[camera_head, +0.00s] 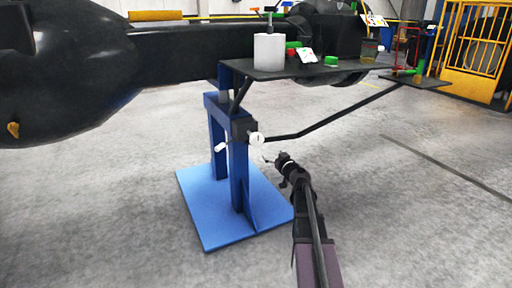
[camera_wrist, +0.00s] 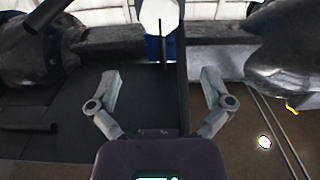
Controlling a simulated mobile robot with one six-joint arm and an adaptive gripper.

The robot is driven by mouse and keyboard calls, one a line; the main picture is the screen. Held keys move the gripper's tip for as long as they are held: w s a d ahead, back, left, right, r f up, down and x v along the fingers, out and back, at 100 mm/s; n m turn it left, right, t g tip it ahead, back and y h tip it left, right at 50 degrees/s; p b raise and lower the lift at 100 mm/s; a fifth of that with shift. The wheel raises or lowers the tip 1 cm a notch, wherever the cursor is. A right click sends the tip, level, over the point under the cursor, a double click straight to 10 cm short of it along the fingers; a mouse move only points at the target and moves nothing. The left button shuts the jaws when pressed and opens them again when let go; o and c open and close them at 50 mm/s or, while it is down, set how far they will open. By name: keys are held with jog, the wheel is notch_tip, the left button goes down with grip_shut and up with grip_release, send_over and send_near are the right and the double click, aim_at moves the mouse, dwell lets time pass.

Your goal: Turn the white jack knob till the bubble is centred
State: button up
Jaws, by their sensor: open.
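The white jack knob (camera_head: 257,139) is on the side of a blue jack stand (camera_head: 222,150) under a dark shelf. In the wrist view a white rounded part that looks like the knob (camera_wrist: 160,12) is at the top edge, cut off, with a thin dark line down it. My gripper (camera_head: 273,160) is just right of and below the knob in the head view, apart from it. In the wrist view its two fingers (camera_wrist: 160,80) are spread with nothing between them, and the knob lies beyond their tips. I cannot make out a bubble.
The dark shelf (camera_head: 300,70) carries a white cylinder (camera_head: 269,52) and small green and red parts. A thin black rod (camera_head: 340,117) runs from the stand to the right. Large black castings (camera_head: 70,75) fill the left. The grey floor at right is clear.

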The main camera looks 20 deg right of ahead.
aim_at(258, 141)
jog(key=shift+w, duration=0.1)
dwell(0.3)
jog(key=shift+w+a, duration=0.15)
jog(key=shift+w, duration=3.25)
jog(key=shift+w+a, duration=0.1)
jog(key=shift+w, duration=3.3)
jog(key=c, duration=0.9)
jog(key=shift+o, duration=0.2)
jog(key=shift+a, duration=0.55)
jog(key=shift+d, duration=0.4)
